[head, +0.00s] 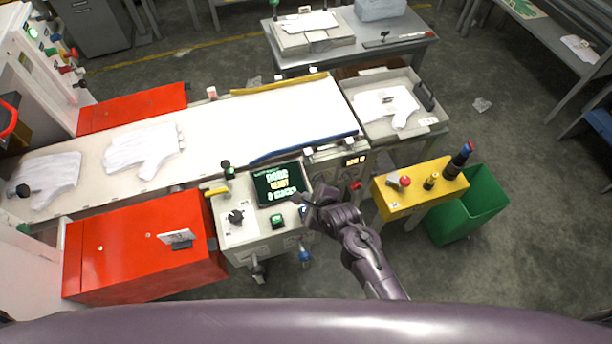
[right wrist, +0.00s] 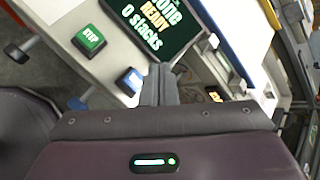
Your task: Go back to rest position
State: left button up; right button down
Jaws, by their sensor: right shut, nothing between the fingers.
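My right gripper (head: 312,200) is over the right edge of the control panel (head: 240,228), beside the dark screen (head: 279,183) with green and yellow text. In the right wrist view its fingers (right wrist: 160,85) are together with nothing between them. A green button (right wrist: 89,39) and a blue button (right wrist: 131,80) show near the fingertips on the pale panel. The screen (right wrist: 160,25) there reads "READY" and "0 stacks". Whether the fingers touch the panel cannot be told. My left gripper is not in view.
White gloves (head: 140,148) lie on the pale conveyor (head: 255,115). More gloves lie in the grey tray (head: 432,122) at its right end. Red cabinets (head: 140,250) flank the conveyor. A yellow box (head: 412,198) with buttons and a green bin (head: 485,195) stand to the right of my arm.

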jog(key=s+d+r+n+g+h, duration=0.45)
jog(key=s+d+r+n, duration=1.2)
jog(key=n, duration=0.65)
notch_tip(320, 180, down, 38)
jog(key=s+d+f+g+b, duration=0.1)
jog(key=s+d+g+b, duration=0.1)
jog(key=b, duration=0.5)
jog(key=s+d+f+b, duration=0.2)
jog(key=s+f, duration=0.7)
jog(key=f, duration=0.1)
jog(key=s+d+f+b, duration=0.1)
jog(key=s+f+b, duration=0.1)
jog(key=s+f, duration=0.7)
jog(key=shift+s+d+f+b, duration=0.2)
jog(key=shift+d+f+b, duration=0.15)
jog(key=shift+d+f, duration=0.05)
